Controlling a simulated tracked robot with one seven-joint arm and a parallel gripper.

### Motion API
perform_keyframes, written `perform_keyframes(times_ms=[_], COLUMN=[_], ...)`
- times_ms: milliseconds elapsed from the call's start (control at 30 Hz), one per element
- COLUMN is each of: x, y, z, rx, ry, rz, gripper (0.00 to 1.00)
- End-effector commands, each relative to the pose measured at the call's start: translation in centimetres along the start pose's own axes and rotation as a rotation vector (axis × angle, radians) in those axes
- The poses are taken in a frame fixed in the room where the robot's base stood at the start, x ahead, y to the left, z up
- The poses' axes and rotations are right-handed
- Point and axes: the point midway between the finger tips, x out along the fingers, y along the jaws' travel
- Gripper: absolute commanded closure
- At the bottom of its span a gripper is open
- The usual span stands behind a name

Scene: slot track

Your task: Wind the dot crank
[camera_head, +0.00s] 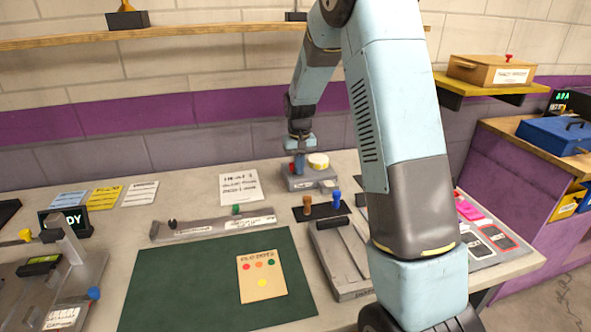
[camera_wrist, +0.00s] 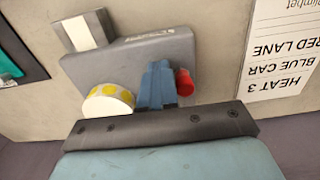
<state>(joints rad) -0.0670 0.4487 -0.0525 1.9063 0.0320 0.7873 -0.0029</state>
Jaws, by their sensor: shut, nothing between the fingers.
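The dot dispenser is a grey box (camera_head: 318,182) at the back of the bench; it also shows in the wrist view (camera_wrist: 140,58). It carries a white roll with yellow dots (camera_wrist: 108,100), seen in the head view too (camera_head: 318,160). A red crank knob (camera_wrist: 184,82) is on the side of the box; in the head view (camera_head: 292,169) it is partly visible. My gripper (camera_wrist: 159,68) has its blue fingers shut and empty, pointing down between the roll and the red knob. In the head view my gripper (camera_head: 300,170) is low at the dispenser. I cannot tell whether the fingers touch the knob.
A green mat (camera_head: 180,285) holds a card with coloured dots (camera_head: 262,276). A grey slot track (camera_head: 340,262) and brown and blue pegs (camera_head: 308,204) stand in front of the dispenser. A paper sheet (camera_head: 240,187) lies to its left.

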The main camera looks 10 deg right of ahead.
Motion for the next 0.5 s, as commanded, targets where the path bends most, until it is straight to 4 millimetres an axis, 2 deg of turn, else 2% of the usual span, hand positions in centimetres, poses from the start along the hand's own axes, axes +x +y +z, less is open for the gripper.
perform_keyframes(times_ms=[500], x=[-0.01], y=[-0.9], z=[-0.08], rx=[-0.001], ry=[0.0], rz=[0.0], gripper=[1.0])
